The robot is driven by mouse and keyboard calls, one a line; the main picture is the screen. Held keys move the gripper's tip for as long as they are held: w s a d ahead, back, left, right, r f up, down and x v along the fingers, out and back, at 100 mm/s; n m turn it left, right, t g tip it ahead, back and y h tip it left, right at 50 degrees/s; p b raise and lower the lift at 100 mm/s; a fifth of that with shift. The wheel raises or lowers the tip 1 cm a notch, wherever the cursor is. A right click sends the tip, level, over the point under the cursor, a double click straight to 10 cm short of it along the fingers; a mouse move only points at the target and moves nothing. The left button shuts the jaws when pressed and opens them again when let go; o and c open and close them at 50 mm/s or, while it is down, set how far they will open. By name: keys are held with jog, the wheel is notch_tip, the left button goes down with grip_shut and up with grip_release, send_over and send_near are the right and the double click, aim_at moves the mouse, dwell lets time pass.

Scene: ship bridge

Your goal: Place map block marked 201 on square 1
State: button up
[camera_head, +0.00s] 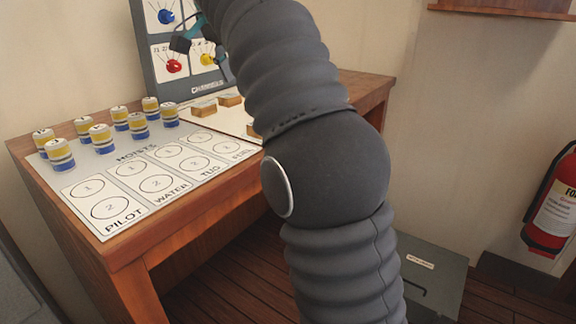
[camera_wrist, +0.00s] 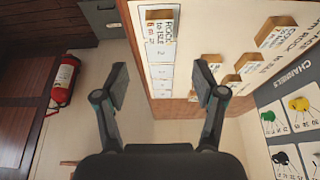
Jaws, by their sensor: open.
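My gripper (camera_wrist: 161,82) is open and empty. In the head view it (camera_head: 196,38) is high at the back, in front of the upright panel, partly hidden by my arm. Several wooden map blocks (camera_head: 203,110) lie on a white chart board; in the wrist view they are to the right, such as one block (camera_wrist: 275,33) at the upper right and another (camera_wrist: 248,63) below it. No number 201 can be read on any block. A strip of white squares (camera_wrist: 161,72) lies beyond the fingertips in the wrist view; which one is square 1 cannot be read. A wooden block (camera_wrist: 158,13) sits at its far end.
A hoists board (camera_head: 140,165) with numbered circles and several yellow-blue cylinders (camera_head: 100,138) fills the left of the desk (camera_head: 140,243). The channels panel (camera_wrist: 300,110) with coloured knobs stands at the back. A fire extinguisher (camera_head: 552,205) is on the right wall.

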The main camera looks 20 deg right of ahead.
jog(key=s+d+f+n+t+y, duration=0.1)
jog(key=s+f+n, duration=0.4)
jog(key=s+f, duration=0.9)
jog(key=s+d+f+n+t+y, duration=0.1)
jog(key=s+f+n, duration=0.4)
jog(key=s+f, duration=0.8)
notch_tip(320, 180, down, 2)
jog(key=shift+s+d+n+t+y, duration=0.4)
jog(key=shift+d+y, duration=0.5)
